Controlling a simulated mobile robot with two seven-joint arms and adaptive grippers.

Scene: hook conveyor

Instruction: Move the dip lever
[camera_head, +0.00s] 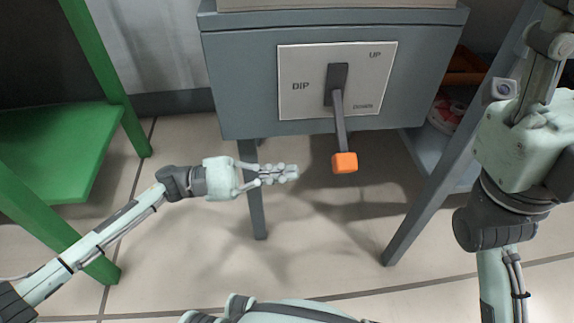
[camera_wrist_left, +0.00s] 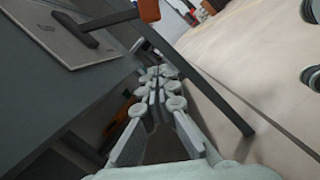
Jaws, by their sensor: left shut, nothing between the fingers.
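The dip lever is a dark grey arm (camera_head: 340,118) with an orange block handle (camera_head: 345,163) at its end. It hangs down from a white plate (camera_head: 302,98) marked DIP, UP and DOWN, with the handle near the DOWN side. My left gripper (camera_head: 293,172) is shut and empty, to the left of the orange handle and apart from it. In the left wrist view the shut fingers (camera_wrist_left: 157,75) point toward the area below the orange handle (camera_wrist_left: 149,10). My right arm stands at the right of the head view; its fingertips are not clearly visible.
The plate is on a grey cabinet (camera_head: 240,85) with grey legs (camera_head: 255,200). A green table or frame (camera_head: 60,150) stands at the left. A blue-grey shelf (camera_head: 436,156) with red and orange items lies behind the right leg. The floor below the handle is clear.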

